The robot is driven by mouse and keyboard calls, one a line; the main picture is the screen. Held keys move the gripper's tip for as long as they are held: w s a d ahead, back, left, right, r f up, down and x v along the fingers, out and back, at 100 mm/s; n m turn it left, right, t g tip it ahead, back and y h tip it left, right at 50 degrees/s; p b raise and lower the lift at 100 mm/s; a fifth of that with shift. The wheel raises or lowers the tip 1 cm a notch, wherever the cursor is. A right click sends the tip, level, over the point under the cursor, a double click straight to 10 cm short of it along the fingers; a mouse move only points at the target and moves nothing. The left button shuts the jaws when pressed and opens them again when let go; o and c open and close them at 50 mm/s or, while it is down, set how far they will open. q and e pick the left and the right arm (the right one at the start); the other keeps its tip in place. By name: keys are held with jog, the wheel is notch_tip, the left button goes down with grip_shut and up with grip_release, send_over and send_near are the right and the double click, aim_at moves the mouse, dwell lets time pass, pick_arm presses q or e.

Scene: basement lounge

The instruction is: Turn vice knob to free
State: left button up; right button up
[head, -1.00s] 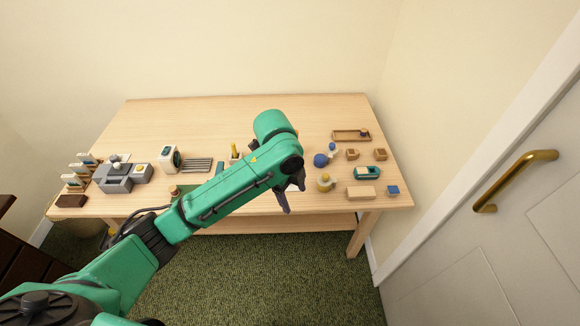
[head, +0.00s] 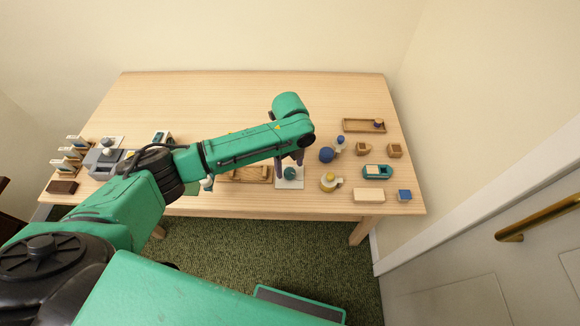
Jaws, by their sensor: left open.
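My left arm reaches in from the left, and its left gripper (head: 289,165) points down over the front middle of the table. Its dark fingers are apart, near a round teal knob-like piece (head: 290,174) on a pale square plate (head: 290,184). I cannot tell whether they touch it. A grey blocky device (head: 104,166) at the table's left end looks like a vice; a round grey knob (head: 107,143) shows at its back. My arm partly covers its right side. I cannot tell which round piece is the vice knob. My right gripper is not in view.
The wooden table (head: 230,95) is clear along its back. Blue balls (head: 326,155), a yellow round piece (head: 330,182), a teal box (head: 377,172) and wooden blocks (head: 369,195) stand right of my gripper. A wooden tray (head: 250,173) lies left of it. A door handle (head: 540,217) is far right.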

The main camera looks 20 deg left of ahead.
pick_arm(q)
jog(key=shift+s+f, duration=0.1)
jog(key=shift+f, duration=0.6)
jog(key=shift+c, duration=1)
grip_shut()
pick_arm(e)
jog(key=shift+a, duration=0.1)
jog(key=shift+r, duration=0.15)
